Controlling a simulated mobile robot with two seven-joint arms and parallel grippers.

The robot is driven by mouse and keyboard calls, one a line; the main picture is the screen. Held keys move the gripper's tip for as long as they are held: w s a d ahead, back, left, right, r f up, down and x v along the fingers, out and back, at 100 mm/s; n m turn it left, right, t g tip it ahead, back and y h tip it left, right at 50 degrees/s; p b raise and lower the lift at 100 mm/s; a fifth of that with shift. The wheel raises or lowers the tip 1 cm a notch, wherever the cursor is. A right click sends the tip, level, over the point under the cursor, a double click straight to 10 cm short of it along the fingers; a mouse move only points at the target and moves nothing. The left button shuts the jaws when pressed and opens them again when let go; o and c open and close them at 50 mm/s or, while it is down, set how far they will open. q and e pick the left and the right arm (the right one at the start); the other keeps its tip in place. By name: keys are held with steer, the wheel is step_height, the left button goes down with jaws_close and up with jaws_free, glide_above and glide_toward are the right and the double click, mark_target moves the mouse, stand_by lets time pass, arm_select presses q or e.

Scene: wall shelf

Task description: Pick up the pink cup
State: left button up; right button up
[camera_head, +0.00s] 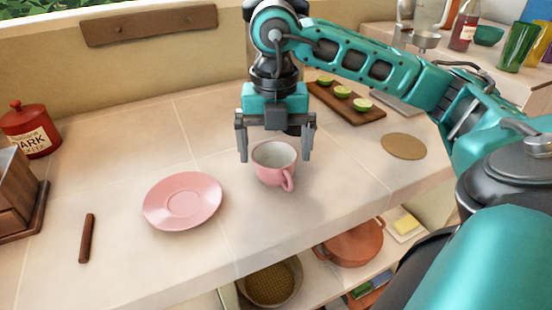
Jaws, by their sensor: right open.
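The pink cup (268,175) stands upright on the tiled counter, with its white inside facing up and its handle towards the front right. My right gripper (275,157) points down over the cup. Its two grey fingers are spread wide, one towards each side of the cup's rim, and it is open with nothing held. The fingertips are near rim height; I cannot tell whether they touch the cup. My left gripper is not in view.
A pink saucer (183,201) lies left of the cup, with a brown stick (87,238) further left. A red jar (30,130) stands at the far left. Behind right are a board with lime halves (345,104) and a round cork mat (403,146). A shelf with an orange pot (352,244) lies below the counter's front edge.

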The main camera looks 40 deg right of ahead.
step_height(320, 180, down, 2)
steer(key=shift+f, duration=0.45)
steer(key=shift+c, duration=0.4)
steer(key=c, duration=0.9)
steer(key=shift+o, duration=0.2)
steer(key=shift+r, duration=0.1)
